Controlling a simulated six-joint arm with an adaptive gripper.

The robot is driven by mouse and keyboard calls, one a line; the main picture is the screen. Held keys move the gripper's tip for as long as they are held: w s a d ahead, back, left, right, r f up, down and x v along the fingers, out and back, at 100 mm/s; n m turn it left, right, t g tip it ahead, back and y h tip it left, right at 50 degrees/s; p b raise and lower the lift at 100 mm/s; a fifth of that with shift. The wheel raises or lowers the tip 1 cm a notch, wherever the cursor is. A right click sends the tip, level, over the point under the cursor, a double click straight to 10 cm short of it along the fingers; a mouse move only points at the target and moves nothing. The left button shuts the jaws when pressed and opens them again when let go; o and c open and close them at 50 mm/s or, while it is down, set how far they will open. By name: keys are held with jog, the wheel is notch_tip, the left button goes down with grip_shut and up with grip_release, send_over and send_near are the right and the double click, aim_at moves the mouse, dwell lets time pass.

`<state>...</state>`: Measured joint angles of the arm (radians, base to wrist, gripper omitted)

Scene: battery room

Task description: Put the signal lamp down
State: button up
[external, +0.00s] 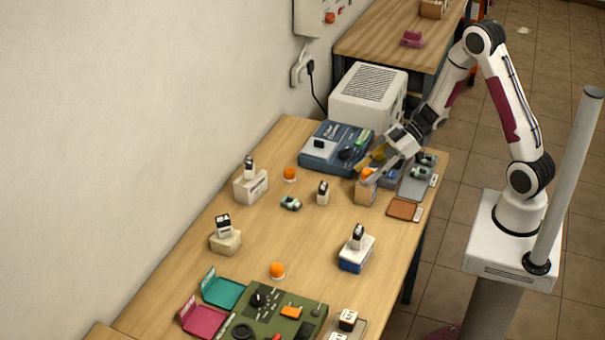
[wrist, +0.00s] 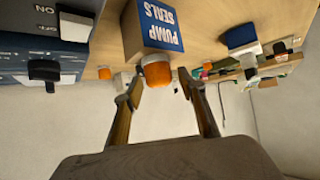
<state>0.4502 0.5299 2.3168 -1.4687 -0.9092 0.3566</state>
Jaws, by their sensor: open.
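A signal lamp with an orange dome and white base (external: 367,173) stands on top of a small box (external: 365,193) near the table's right edge. In the wrist view, which looks upside down, the lamp (wrist: 157,74) has its base against the box (wrist: 150,35) marked PUMP SEALS. My gripper (external: 376,175) is at the lamp. In the wrist view my gripper (wrist: 159,82) is open, with one finger on each side of the dome. I cannot tell whether a finger touches it.
Other orange lamps stand on the table, one by the white box (external: 289,174) and one nearer the front (external: 277,270). A blue device (external: 333,150) is behind my gripper. A grey tray (external: 416,186) and a brown tray (external: 403,209) lie to the right.

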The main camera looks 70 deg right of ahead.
jog(key=v, duration=1.2)
dwell(0.4)
jog(key=shift+w, duration=0.1)
jog(key=w+d+r+m+t+h, duration=0.2)
jog(key=w+d+r+t+h, duration=0.1)
jog(key=w+d+r+h, duration=0.4)
jog(key=s+r+m+h, duration=0.4)
jog(key=s+r+h, duration=0.15)
jog(key=r, duration=0.25)
jog(key=s+a+f+m+g+y, duration=0.1)
jog(key=s+a+g+y, duration=0.1)
jog(key=s+a, duration=0.5)
jog(key=s+a+f+m+g+y, duration=0.1)
jog(key=s+a+m+g+y, duration=0.1)
jog(key=s+a, duration=0.5)
jog(key=s+g, duration=0.1)
jog(key=s, duration=0.5)
jog(key=shift+s+a, duration=0.15)
jog(key=shift+s, duration=0.2)
